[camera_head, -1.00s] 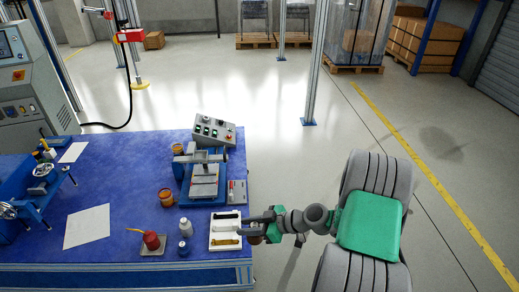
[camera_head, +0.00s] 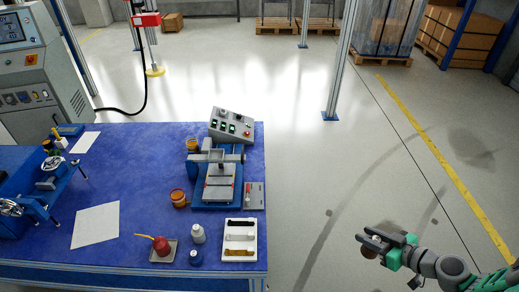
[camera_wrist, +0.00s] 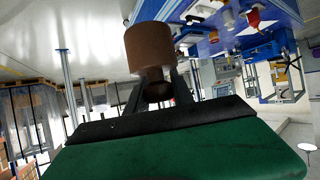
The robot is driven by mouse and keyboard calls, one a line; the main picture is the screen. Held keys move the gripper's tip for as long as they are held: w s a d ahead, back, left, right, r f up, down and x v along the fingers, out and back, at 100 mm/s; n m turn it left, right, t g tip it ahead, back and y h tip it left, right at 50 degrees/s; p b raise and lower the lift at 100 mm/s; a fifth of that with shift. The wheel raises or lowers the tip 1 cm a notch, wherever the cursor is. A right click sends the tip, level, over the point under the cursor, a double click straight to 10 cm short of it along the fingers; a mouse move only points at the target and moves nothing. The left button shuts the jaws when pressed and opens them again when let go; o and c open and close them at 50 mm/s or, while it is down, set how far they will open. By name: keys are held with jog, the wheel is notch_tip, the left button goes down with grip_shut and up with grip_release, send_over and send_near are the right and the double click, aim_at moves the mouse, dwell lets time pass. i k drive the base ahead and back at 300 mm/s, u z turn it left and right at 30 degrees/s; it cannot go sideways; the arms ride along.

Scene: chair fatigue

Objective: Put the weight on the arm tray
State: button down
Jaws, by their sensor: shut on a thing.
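The weight is a brown cylinder with a narrow neck and round knob. It shows large in the wrist view (camera_wrist: 148,46) and small in the head view (camera_head: 369,251). My gripper (camera_head: 372,239) is shut on its knob; the dark fingers (camera_wrist: 160,92) stand on either side of it. The weight is held in the air over the floor, right of the blue table and apart from it. I cannot tell which thing in view is the arm tray.
A metal post (camera_head: 339,70) stands behind. The floor between is clear.

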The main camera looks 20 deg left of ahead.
aim_at(216, 157)
jog(key=i, duration=3.45)
jog(key=u, duration=4.6)
jog(key=i, duration=0.5)
jog(key=u, duration=0.05)
